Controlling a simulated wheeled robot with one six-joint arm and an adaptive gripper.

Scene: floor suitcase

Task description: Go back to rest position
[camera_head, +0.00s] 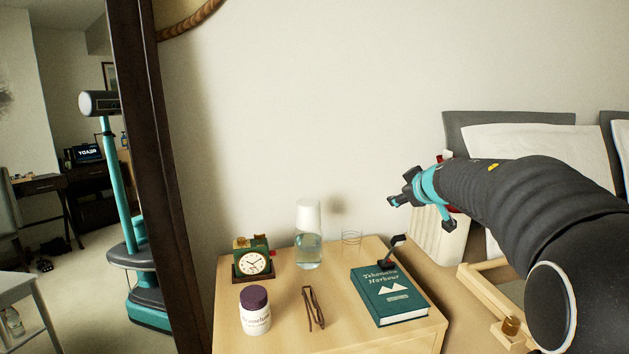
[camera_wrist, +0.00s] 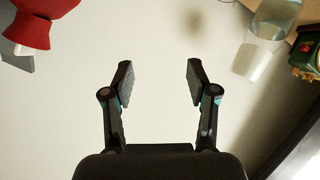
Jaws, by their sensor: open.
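My gripper (camera_head: 408,190) is raised in the air above the right part of the nightstand, in front of the pale wall. In the wrist view my gripper (camera_wrist: 159,82) has its two fingers spread apart, with only the plain wall between them. It holds nothing. My dark-sleeved arm reaches in from the right of the head view.
On the nightstand (camera_head: 283,318) stand a green clock (camera_head: 252,262), a glass carafe (camera_head: 308,247), a jar (camera_head: 255,312), brown glasses (camera_head: 314,308) and a green book (camera_head: 390,297). A white ribbed bin (camera_head: 437,247) is beyond. A dark-framed mirror (camera_head: 150,180) stands left.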

